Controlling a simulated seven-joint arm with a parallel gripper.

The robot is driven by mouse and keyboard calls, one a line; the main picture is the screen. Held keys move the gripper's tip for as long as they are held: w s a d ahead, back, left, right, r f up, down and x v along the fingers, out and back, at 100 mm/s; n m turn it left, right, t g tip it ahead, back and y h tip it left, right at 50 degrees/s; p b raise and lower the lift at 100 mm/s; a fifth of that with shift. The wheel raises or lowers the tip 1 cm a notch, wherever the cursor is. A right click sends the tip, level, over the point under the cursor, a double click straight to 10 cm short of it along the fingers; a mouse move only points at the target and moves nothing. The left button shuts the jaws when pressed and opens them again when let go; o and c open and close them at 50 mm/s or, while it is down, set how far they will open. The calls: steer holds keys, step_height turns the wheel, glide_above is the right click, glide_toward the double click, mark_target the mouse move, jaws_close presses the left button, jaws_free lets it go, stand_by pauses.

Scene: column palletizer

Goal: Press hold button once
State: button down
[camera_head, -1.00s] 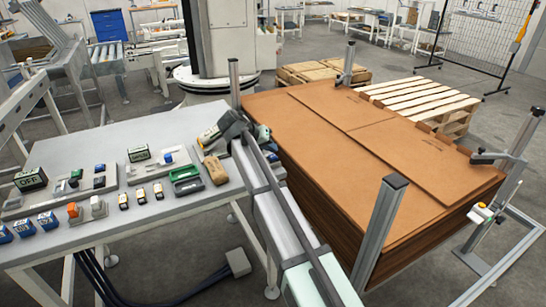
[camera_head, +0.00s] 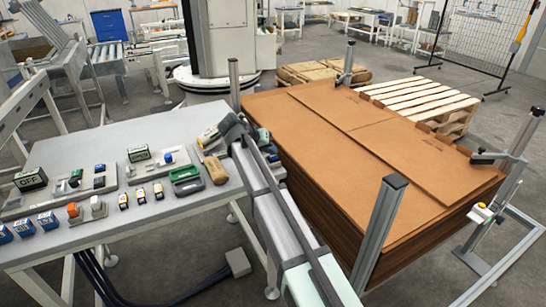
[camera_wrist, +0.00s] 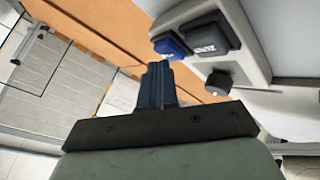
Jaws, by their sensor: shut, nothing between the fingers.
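I cannot read which is the hold button. My gripper (camera_wrist: 159,70) is shut and empty, its dark blue fingers just below the blue button in the picture; I cannot tell whether they touch it. In the head view, my arm hides most of the gripper and part of the far table end. A small panel with a blue button (camera_head: 168,158) stands mid-table.
The table (camera_head: 175,122) also holds a display (camera_head: 31,179), blue boxes (camera_head: 47,221), a green tray (camera_head: 187,186) and a tan object (camera_head: 215,169). A brown cardboard stack (camera_head: 385,165) with metal posts (camera_head: 380,235) stands right of my arm.

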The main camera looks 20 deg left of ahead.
mark_target(271, 157)
steer(key=shift+f, duration=0.4)
stand_by(0.4)
steer(key=shift+r, duration=0.95)
steer(key=shift+r, duration=2.5)
